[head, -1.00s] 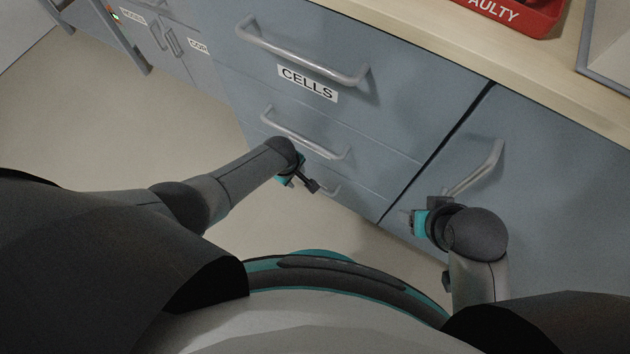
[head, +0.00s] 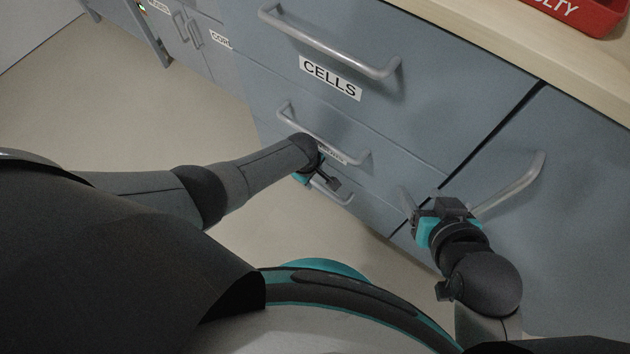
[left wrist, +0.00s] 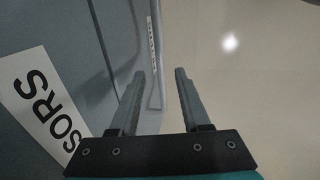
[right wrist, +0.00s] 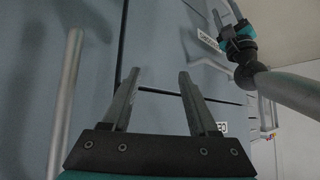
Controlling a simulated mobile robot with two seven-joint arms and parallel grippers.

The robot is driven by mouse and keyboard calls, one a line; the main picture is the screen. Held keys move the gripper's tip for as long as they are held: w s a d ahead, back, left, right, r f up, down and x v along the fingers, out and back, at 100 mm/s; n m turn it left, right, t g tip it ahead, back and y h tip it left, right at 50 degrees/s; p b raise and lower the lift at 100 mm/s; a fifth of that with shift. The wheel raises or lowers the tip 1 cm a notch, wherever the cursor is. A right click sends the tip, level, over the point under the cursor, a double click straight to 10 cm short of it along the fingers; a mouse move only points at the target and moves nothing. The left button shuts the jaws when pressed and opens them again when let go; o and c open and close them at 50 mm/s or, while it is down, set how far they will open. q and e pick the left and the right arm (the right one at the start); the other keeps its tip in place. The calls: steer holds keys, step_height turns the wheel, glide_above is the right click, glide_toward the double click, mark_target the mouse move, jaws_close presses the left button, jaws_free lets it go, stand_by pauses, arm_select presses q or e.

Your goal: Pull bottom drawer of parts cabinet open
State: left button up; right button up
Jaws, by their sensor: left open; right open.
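The grey-blue parts cabinet (head: 400,120) has stacked drawers, the top one labelled CELLS. The bottom drawer's bar handle (head: 328,194) is low down and partly hidden behind my left gripper (head: 332,182). That gripper is open and empty beside the lower drawer fronts; I cannot tell whether it touches the handle. In the left wrist view its fingers (left wrist: 161,75) point down along the cabinet front, with floor between them. My right gripper (head: 422,198) is open in front of the cabinet, near the door to the right. The drawers look shut.
The middle drawer handle (head: 322,135) is just above my left gripper. A vertical door handle (head: 512,185) is close to my right gripper. A red tray (head: 585,12) sits on the wooden worktop (head: 500,35). Clear floor (head: 130,110) lies to the left.

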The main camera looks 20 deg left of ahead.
mark_target(315, 184)
arm_select(q)
steer(key=shift+w+f+b, duration=0.15)
steer(key=shift+f+b, duration=0.4)
steer(key=shift+f, duration=0.1)
steer(key=shift+d+f+b, duration=0.1)
steer(key=shift+f+b, duration=0.45)
steer(key=shift+w+f+b, duration=0.2)
steer(key=shift+f+b, duration=0.7)
arm_select(e)
steer(key=a+r+t+y, duration=0.3)
steer(key=a+t, duration=0.3)
steer(key=t, duration=0.1)
steer(key=shift+w+r+m+y, duration=0.2)
steer(key=shift+m+y, duration=0.1)
steer(key=shift+m, duration=0.1)
steer(key=shift+a, duration=0.1)
arm_select(q)
steer(key=shift+c, duration=0.2)
jaws_close()
